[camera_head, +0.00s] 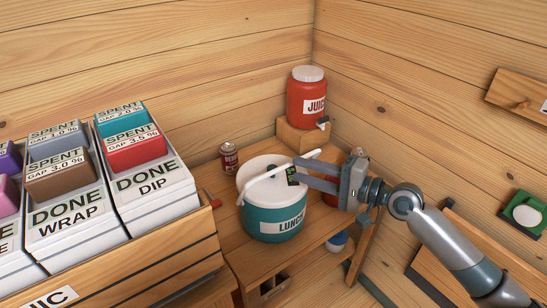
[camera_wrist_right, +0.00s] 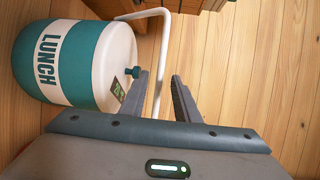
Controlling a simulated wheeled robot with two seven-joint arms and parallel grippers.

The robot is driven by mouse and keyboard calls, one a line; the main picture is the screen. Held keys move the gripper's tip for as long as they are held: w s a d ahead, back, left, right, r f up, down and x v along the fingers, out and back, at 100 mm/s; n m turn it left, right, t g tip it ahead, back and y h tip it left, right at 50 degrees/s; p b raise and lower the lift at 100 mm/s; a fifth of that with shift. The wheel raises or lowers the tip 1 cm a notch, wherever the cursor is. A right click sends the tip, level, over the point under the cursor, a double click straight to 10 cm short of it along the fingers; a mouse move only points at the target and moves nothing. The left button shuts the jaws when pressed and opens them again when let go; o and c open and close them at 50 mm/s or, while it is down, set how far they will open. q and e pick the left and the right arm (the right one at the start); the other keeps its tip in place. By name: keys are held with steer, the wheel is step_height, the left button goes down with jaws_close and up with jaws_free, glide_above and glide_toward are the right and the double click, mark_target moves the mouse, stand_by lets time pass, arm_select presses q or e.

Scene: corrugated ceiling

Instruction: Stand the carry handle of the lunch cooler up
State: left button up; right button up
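The lunch cooler (camera_head: 272,223) has a teal body, a white LUNCH band and a white lid, and stands on the wooden bench. Its white carry handle (camera_head: 263,178) slants across above the lid toward the upper right, tilted rather than upright. My right gripper (camera_head: 298,172) reaches in from the right at the lid's far right side. In the right wrist view, the handle (camera_wrist_right: 163,50) runs between the two open fingers (camera_wrist_right: 160,92), with gaps visible on both sides. The cooler (camera_wrist_right: 75,65) lies left of the fingers there. My left gripper is not in view.
A red juice jug (camera_head: 306,102) stands on a wooden block behind the cooler. A wooden crate (camera_head: 170,262) with DONE bins is close on the left. A wooden wall rises at the right.

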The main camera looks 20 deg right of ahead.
mark_target(288, 164)
steer(key=p+x, duration=0.1)
steer(key=x, duration=0.2)
steer(key=shift+a+r, duration=0.1)
steer(key=shift+r, duration=0.1)
steer(key=p+x, duration=0.1)
steer(key=x, duration=0.4)
steer(key=shift+w+f, duration=0.1)
steer(key=shift+f, duration=0.05)
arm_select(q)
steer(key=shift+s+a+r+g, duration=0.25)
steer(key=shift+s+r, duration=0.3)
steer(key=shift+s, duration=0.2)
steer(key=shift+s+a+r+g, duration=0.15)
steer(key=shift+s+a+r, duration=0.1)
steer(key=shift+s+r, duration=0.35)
arm_select(e)
steer(key=shift+w+a+f, duration=0.1)
steer(key=shift+w+a, duration=0.3)
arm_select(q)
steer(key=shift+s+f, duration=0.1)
arm_select(e)
jaws_close()
